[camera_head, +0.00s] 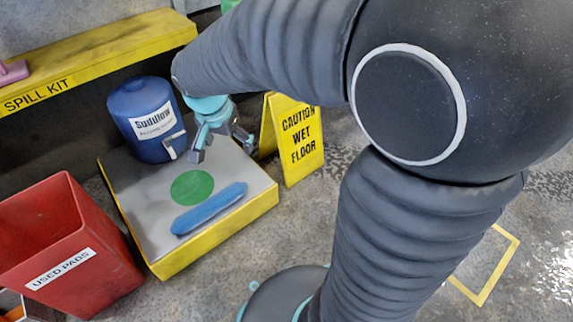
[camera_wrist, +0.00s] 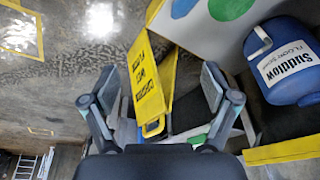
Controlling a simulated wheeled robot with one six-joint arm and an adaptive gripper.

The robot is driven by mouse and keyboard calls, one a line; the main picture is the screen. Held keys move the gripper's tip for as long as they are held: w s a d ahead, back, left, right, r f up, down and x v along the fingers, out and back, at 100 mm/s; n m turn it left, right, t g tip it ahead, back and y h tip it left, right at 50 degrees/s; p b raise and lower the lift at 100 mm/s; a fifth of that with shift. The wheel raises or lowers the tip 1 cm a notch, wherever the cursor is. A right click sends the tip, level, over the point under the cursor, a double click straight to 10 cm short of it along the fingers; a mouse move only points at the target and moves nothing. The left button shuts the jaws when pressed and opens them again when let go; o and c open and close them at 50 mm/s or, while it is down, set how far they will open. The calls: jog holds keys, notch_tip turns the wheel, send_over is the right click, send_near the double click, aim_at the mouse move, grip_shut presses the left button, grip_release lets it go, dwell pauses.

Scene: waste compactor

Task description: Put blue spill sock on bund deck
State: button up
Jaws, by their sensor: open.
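The blue spill sock (camera_head: 208,208) lies flat on the grey top of the yellow-edged bund deck (camera_head: 150,215), near its front edge and just beside a green circle (camera_head: 192,187). My gripper (camera_head: 222,148) is open and empty above the back right part of the deck, behind the sock and apart from it. In the wrist view my open fingers (camera_wrist: 155,95) hold nothing. The end of the sock (camera_wrist: 183,7) and the deck surface (camera_wrist: 205,35) show at the top there.
A blue Suddlow container (camera_head: 150,118) stands at the deck's back left, close to my gripper. A yellow wet-floor sign (camera_head: 300,140) stands right of the deck. A red used-pads bin (camera_head: 70,245) is at left. A yellow spill-kit shelf (camera_head: 90,65) runs behind.

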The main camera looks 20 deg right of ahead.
jog(key=s+d+r+n+t, duration=0.1)
jog(key=s+d+r+n, duration=0.2)
jog(key=s, duration=0.5)
jog(key=s+d+r+n+t+y, duration=0.1)
jog(key=s+d+r+n+t, duration=0.1)
jog(key=s, duration=0.7)
notch_tip(320, 180, up, 2)
jog(key=d+n, duration=0.1)
jog(key=n, duration=0.1)
jog(key=shift+s+d+n+y, duration=0.15)
jog(key=shift+d+n+y, duration=0.1)
jog(key=shift+n+y, duration=0.05)
